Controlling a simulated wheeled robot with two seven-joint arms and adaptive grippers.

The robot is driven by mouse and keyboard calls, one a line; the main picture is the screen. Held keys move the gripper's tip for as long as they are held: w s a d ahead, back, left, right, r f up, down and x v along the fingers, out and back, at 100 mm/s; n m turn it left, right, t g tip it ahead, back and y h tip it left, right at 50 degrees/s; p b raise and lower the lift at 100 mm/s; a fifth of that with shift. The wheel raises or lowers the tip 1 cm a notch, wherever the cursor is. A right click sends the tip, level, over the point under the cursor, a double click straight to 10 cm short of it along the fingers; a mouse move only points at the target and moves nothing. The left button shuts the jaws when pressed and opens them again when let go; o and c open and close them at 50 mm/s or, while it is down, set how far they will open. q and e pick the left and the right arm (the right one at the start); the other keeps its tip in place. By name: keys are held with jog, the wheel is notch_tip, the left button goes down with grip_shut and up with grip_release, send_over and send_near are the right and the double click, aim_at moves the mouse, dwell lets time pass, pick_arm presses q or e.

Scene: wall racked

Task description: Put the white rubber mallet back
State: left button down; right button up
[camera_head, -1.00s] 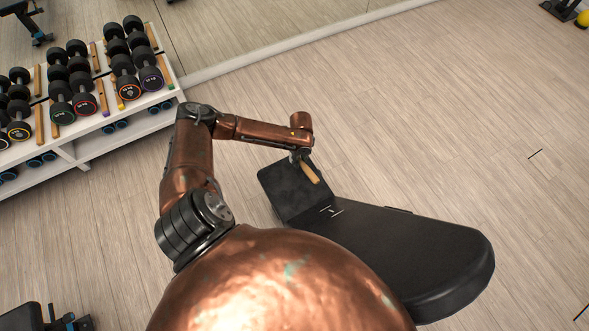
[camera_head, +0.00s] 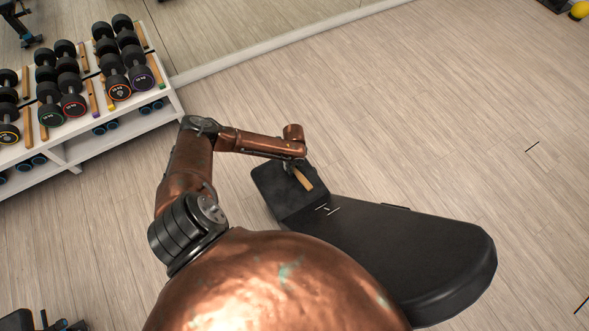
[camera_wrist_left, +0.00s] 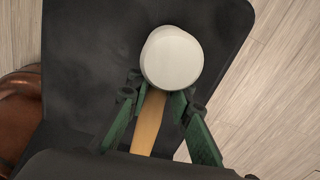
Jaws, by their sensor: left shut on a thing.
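The white rubber mallet has a round white head (camera_wrist_left: 172,58) and a light wooden handle (camera_wrist_left: 148,122), both in the left wrist view. My left gripper (camera_wrist_left: 160,92) has its green fingers on both sides of the handle, just below the head, and is shut on it. In the head view the handle (camera_head: 304,180) sticks out below my left gripper (camera_head: 291,166), over the raised end of the black bench (camera_head: 385,250). The mallet head is hidden there by my arm. I cannot tell whether the mallet touches the bench. My right gripper is not in view.
A mirror wall (camera_head: 230,35) runs behind. Other equipment (camera_head: 35,318) shows at the lower left.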

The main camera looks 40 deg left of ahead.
pick_arm(q)
jog(key=shift+f, duration=0.3)
jog(key=c, duration=1.7)
grip_release()
jog(key=shift+c, duration=0.2)
